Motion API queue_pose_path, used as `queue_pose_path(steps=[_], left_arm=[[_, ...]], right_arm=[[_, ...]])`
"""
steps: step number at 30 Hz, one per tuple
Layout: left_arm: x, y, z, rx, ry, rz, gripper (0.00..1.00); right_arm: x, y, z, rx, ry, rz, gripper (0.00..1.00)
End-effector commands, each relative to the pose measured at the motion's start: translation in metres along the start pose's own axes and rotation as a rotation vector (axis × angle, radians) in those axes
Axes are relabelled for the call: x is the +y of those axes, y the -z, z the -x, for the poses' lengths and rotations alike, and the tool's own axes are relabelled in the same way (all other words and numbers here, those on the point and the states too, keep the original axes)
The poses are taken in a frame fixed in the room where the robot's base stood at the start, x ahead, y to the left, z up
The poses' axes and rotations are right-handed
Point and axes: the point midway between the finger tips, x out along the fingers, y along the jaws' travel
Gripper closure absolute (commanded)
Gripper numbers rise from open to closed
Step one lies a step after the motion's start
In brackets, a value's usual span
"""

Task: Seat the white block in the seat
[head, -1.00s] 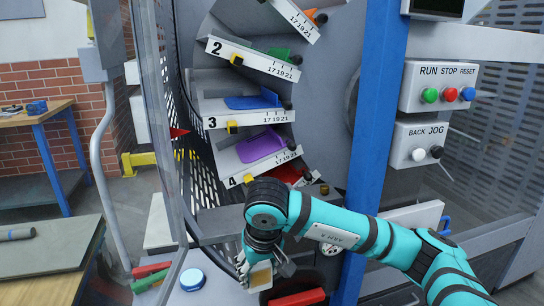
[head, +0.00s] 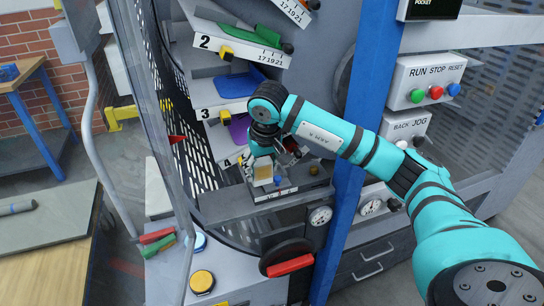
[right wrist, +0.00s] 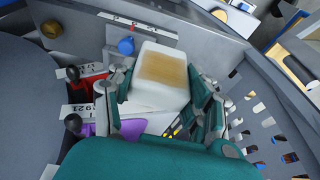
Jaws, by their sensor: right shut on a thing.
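My right gripper (head: 262,165) is shut on the white block (right wrist: 158,80), which has a tan patch on its upper face. The block also shows in the head view (head: 263,172), between the fingers. In the right wrist view the fingers (right wrist: 160,105) flank it on both sides. The block is at the lower pocket (head: 283,190), a pale ledge with a scale and a blue knob (right wrist: 126,46). The seat itself is hidden under the block and fingers. I cannot tell whether the block touches it. My left gripper is out of view.
Numbered pockets, such as pocket 3 (head: 225,108), hold coloured pieces above and behind the gripper. A grey bar (head: 225,208) crosses in front. A blue post (head: 352,190) stands close to the right, with a red-handled wheel (head: 290,264) below. A clear guard is on the left.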

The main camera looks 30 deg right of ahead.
Motion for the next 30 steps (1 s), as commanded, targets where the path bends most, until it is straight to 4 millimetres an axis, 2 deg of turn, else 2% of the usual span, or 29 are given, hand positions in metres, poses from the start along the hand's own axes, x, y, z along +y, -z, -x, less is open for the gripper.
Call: queue_pose_path(steps=[1,6,11,14,21,30], left_arm=[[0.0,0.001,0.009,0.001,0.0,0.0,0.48],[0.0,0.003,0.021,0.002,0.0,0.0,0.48],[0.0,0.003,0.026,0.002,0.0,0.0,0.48],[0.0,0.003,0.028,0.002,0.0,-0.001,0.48],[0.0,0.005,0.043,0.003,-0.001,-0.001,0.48],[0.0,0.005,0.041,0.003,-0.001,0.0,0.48]], right_arm=[[0.01,0.012,0.0,-0.002,-0.001,-0.007,0.89],[0.036,0.041,-0.013,-0.001,0.0,-0.006,0.89],[0.049,0.056,-0.021,0.0,0.001,-0.001,0.89],[0.052,0.058,-0.025,-0.001,0.0,0.001,0.89],[0.051,0.05,-0.053,-0.002,0.001,0.001,0.89],[0.052,0.049,-0.058,0.002,0.001,0.001,0.89]])
